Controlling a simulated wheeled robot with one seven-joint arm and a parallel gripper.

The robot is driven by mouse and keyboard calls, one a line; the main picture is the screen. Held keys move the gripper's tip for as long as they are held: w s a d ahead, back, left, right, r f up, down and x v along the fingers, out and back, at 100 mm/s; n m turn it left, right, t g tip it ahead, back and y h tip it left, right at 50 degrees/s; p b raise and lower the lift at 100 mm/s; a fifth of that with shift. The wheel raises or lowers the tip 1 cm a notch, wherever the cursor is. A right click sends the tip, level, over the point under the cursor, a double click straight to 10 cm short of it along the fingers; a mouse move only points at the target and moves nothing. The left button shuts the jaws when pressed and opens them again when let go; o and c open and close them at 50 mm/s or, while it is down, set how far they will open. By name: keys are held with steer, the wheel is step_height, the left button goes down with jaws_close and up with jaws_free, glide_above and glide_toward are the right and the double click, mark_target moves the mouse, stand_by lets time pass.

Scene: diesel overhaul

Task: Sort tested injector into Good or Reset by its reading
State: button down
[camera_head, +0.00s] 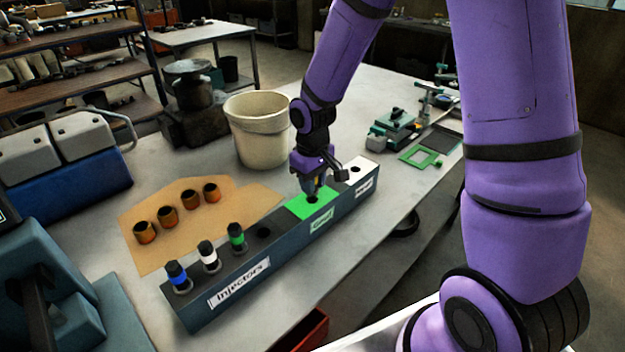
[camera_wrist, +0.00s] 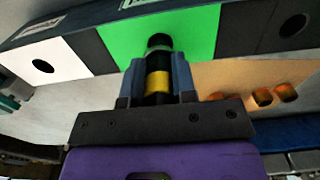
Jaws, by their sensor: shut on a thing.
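My gripper (camera_head: 316,186) is over the green Good section (camera_head: 298,208) of the long dark injector rack (camera_head: 190,316). In the wrist view my gripper (camera_wrist: 155,85) is shut on an injector with a yellow band (camera_wrist: 158,82). The injector's far end is at the green section (camera_wrist: 205,30); how deep it sits in the hole cannot be told. The white section (camera_head: 362,183), whose label is too small to read, has an empty hole. Injectors with blue (camera_head: 176,273), white (camera_head: 207,252) and green (camera_head: 236,234) bands stand upright at the rack's near end.
Several orange-brown cylinders (camera_head: 167,216) stand on a tan sheet (camera_head: 130,215) left of the rack. A cream bucket (camera_head: 262,145) stands behind it. A green-grey fixture (camera_head: 392,130) and a green frame (camera_head: 419,157) lie farther right on the bench.

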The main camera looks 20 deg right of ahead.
steer(key=shift+f, duration=1)
steer(key=shift+c, duration=2.3)
jaws_free()
steer(key=shift+r, duration=3.5)
